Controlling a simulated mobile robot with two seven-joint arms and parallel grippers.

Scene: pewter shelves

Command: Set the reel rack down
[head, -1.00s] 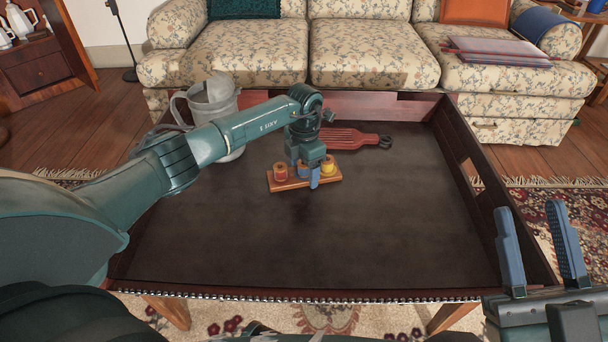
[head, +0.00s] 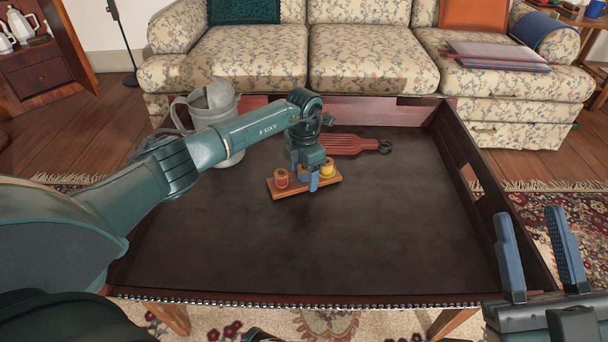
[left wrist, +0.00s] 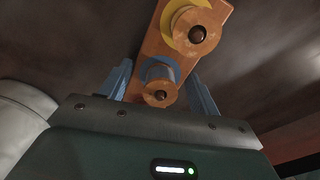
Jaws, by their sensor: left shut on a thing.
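The reel rack (head: 292,191) is a small wooden board with a red reel (head: 281,178), a yellow reel (head: 327,169) and a blue reel between them. My left gripper (head: 313,184) points down, shut on the rack at its middle reel. The left wrist view shows the board (left wrist: 152,62) with a finger on either side of the blue reel (left wrist: 160,75). The rack is on or just above the dark tray-like tabletop (head: 300,250); I cannot tell whether it touches. My right gripper (head: 528,215) is open and empty at the lower right.
A grey metal watering can (head: 228,145) stands at the back left, partly behind my left arm. A red slatted paddle-like thing (head: 350,143) lies behind the rack. Raised wooden rims (head: 490,190) edge the tabletop. The front and right of the tabletop are clear.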

